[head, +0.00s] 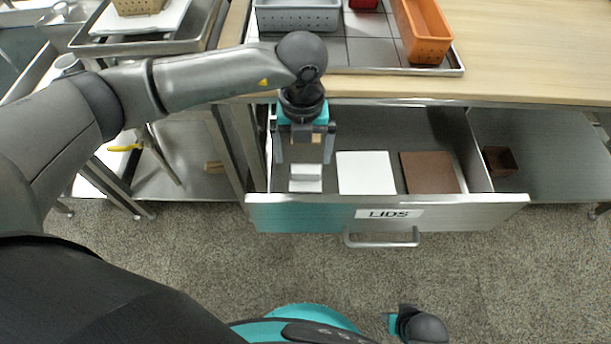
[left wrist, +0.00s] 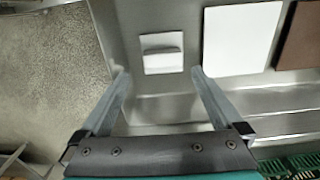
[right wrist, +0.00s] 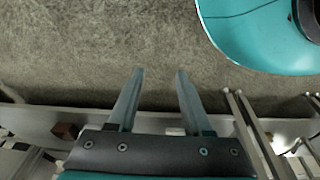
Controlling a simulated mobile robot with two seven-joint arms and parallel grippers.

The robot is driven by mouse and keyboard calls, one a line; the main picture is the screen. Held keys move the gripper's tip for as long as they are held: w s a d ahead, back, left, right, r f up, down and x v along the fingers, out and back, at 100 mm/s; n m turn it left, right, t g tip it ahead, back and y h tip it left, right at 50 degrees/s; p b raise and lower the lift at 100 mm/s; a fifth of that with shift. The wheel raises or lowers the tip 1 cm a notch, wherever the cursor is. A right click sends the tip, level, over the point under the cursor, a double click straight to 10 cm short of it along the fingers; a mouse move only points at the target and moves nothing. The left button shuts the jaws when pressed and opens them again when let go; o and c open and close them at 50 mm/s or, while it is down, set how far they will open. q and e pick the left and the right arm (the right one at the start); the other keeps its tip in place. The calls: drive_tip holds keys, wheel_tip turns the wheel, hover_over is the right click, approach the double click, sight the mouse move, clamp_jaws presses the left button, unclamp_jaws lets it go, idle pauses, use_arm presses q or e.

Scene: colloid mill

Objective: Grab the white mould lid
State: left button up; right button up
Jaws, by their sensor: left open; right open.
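A small white lid (head: 305,186) with a raised grip bar lies at the left end of the open drawer (head: 480,205) labelled LIDS. It shows in the left wrist view (left wrist: 162,63) just beyond the fingertips. A larger flat white square (head: 365,173) and a brown square (head: 430,173) lie to its right. My left gripper (head: 305,160) is open, pointing down into the drawer above the small white lid, with nothing between its fingers. Which white piece is the mould lid is not marked. My right gripper (right wrist: 159,75) is open and empty, over the carpet.
The drawer's front with its handle (head: 381,241) and its side walls bound the space around the lids. Above is a wooden worktop (head: 530,45) with a tray holding grey and orange baskets (head: 424,30). A small brown box (head: 499,161) sits on the shelf to the right.

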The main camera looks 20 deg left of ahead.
sight(305, 169)
use_arm(q)
drive_tip(key=shift+w+f+b, duration=0.15)
drive_tip(key=shift+f+b, duration=0.6)
drive_tip(key=shift+f, duration=1)
drive_tip(key=shift+d+f+b, duration=0.2)
drive_tip(key=shift+f+b, duration=0.4)
drive_tip(key=shift+f, duration=0.6)
drive_tip(key=shift+w+f, duration=0.1)
drive_tip(key=shift+f, duration=0.35)
use_arm(e)
drive_tip(key=w+a+r, duration=0.1)
drive_tip(key=w+r, duration=0.2)
drive_tip(key=r, duration=0.3)
drive_tip(key=shift+a+t, duration=0.2)
drive_tip(key=shift+t, duration=0.1)
use_arm(q)
drive_tip(key=c, duration=1.1)
drive_tip(key=shift+r, duration=0.2)
